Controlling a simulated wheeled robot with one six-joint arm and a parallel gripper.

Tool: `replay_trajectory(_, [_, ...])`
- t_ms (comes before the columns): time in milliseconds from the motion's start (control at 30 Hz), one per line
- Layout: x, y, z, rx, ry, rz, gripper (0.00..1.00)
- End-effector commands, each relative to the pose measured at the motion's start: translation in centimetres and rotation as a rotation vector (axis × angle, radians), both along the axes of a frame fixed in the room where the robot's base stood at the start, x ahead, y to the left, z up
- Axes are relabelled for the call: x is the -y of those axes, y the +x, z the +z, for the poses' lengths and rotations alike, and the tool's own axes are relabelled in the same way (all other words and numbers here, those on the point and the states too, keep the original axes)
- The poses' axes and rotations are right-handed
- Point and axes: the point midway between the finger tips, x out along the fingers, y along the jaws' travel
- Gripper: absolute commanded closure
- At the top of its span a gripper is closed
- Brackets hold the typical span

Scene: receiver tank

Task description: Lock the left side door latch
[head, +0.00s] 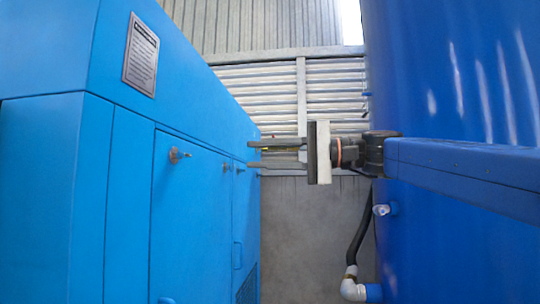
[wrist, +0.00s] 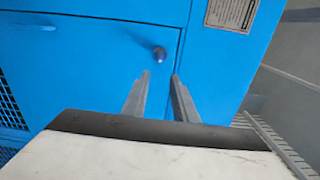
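The blue cabinet door (head: 190,225) on the left has a small metal latch knob (head: 178,155) near its upper near corner. In the wrist view the latch (wrist: 160,54) is a dark round knob near the door's upper right corner. My gripper (head: 254,154) points left toward the cabinet, its two grey fingers apart and nothing between them. In the wrist view the fingertips (wrist: 160,75) appear just below the knob, apart from it. I cannot tell whether the latch is locked.
Another small latch (head: 238,170) sits farther along the cabinet, with a door handle (head: 237,255) below it. A label plate (head: 141,55) is fixed above the doors. A large blue tank (head: 450,70) and a pipe elbow (head: 352,288) stand on the right. A narrow aisle lies between.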

Motion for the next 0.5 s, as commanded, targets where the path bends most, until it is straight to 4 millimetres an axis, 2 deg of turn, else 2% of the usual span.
replay_trajectory(200, [1.5,-0.1,0.0,0.000,0.000,-0.002,0.74])
replay_trajectory(500, [1.7,-0.1,0.0,0.000,0.000,-0.001,0.74])
